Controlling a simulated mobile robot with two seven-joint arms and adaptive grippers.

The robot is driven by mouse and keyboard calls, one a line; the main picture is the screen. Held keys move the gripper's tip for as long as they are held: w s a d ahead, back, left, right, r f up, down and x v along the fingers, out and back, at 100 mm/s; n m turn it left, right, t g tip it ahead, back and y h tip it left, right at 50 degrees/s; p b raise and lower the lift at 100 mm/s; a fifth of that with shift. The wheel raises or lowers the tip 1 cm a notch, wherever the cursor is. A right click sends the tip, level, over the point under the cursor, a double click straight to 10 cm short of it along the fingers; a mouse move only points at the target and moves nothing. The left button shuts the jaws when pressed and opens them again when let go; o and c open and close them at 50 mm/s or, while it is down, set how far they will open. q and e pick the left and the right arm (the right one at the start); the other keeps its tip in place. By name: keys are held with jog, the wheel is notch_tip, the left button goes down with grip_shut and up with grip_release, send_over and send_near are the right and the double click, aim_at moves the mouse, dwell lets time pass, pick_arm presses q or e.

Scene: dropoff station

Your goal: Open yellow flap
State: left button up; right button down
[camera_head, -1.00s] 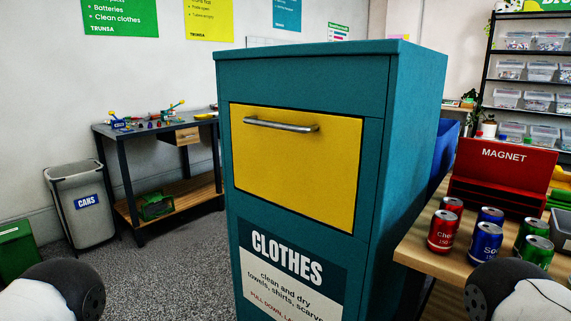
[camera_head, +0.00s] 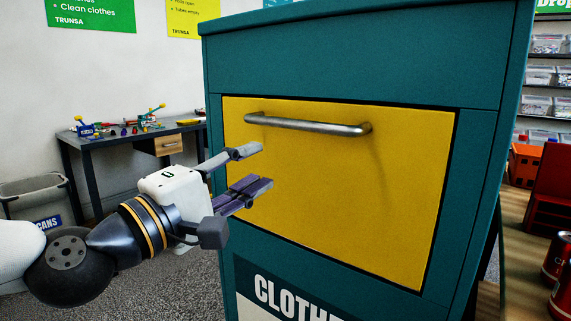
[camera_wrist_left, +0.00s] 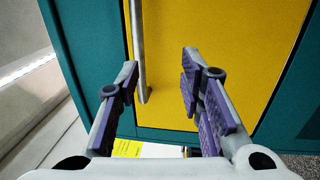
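The yellow flap (camera_head: 340,190) is shut, flush in the front of the teal clothes bin (camera_head: 360,60). A grey metal bar handle (camera_head: 308,125) runs across its upper part. My left gripper (camera_head: 256,170) is open and empty in front of the flap's left side, a little below the handle. In the left wrist view the flap (camera_wrist_left: 220,40) fills the middle, and the handle (camera_wrist_left: 138,50) shows beyond and between the open fingers (camera_wrist_left: 158,82), nearer the left finger. I see no contact with the handle. My right gripper is out of view.
A grey cans bin (camera_head: 38,200) and a dark workbench (camera_head: 135,137) with small parts stand behind on the left. A wooden table (camera_head: 505,240) with red cans (camera_head: 558,258) and a red box (camera_head: 553,195) is close on the right.

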aim_at(291, 126)
pick_arm(q)
jog(key=shift+t, duration=0.4)
jog(key=r+x, duration=0.1)
jog(key=x, duration=0.7)
jog(key=r+x, duration=0.1)
jog(key=x, duration=0.3)
jog(key=shift+s+a+r, duration=0.1)
jog(key=shift+r, duration=0.25)
jog(key=shift+c, duration=0.6)
grip_shut()
